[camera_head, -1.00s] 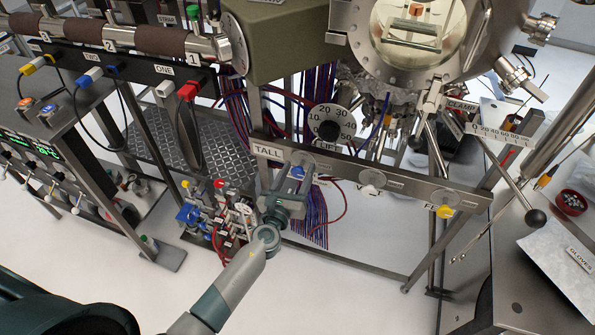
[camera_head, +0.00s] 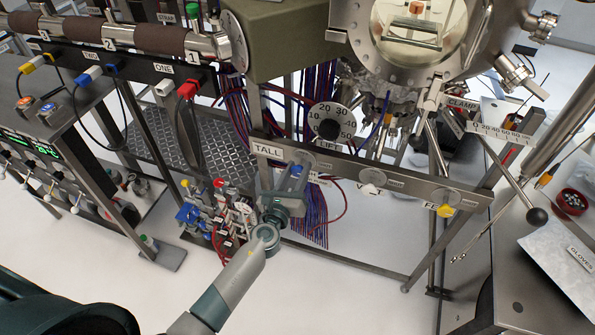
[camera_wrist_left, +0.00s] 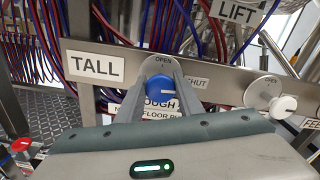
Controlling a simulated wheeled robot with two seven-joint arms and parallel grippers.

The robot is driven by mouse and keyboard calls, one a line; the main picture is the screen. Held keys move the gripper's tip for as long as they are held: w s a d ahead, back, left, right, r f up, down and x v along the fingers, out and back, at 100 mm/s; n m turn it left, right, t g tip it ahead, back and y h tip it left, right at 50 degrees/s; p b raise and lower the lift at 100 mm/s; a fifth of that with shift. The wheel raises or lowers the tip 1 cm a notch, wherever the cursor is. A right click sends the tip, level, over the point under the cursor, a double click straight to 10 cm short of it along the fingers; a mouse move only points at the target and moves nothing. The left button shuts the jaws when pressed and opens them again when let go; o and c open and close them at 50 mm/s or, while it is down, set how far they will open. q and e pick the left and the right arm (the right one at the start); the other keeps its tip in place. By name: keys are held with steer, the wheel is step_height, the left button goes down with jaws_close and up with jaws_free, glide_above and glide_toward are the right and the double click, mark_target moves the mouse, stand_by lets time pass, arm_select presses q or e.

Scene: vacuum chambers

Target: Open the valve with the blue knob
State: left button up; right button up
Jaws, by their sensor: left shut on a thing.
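The blue knob (camera_head: 297,171) sits on the grey metal rail right of the TALL label. It shows larger in the left wrist view (camera_wrist_left: 160,84), in front of a round plate marked OPEN at the top and SHUT at the right. My left gripper (camera_head: 290,178) reaches it from below. In the left wrist view its two fingers (camera_wrist_left: 161,90) lie on either side of the knob, shut on it. A white mark shows on the knob's right side. The fingers hide part of the knob and the label below. My right gripper is not in view.
A white knob (camera_head: 371,190) and a yellow knob (camera_head: 445,210) sit further right on the same rail. The LIFT dial (camera_head: 330,123) is above it. Red and blue cables hang behind. Blue and red fittings (camera_head: 190,214) stand close left of my gripper.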

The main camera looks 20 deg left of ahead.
arm_select(q)
steer(key=n+b, duration=0.1)
steer(key=n, duration=0.1)
steer(key=n+b, duration=0.1)
steer(key=n, duration=0.2)
steer(key=shift+a+f+n, duration=0.1)
steer(key=shift+f+n, duration=0.1)
steer(key=shift+n, duration=0.1)
steer(key=n+b, duration=0.1)
steer(key=n, duration=0.3)
steer(key=shift+n, duration=0.3)
steer(key=n, duration=0.2)
steer(key=shift+n, duration=1.6)
steer(key=shift+f+n, duration=0.1)
steer(key=shift+n, duration=0.7)
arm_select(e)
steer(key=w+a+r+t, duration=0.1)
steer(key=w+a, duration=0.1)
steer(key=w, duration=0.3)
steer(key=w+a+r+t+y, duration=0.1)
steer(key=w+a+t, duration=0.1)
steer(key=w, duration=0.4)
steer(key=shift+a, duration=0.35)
arm_select(q)
steer(key=o, duration=1.1)
steer(key=shift+c, duration=0.2)
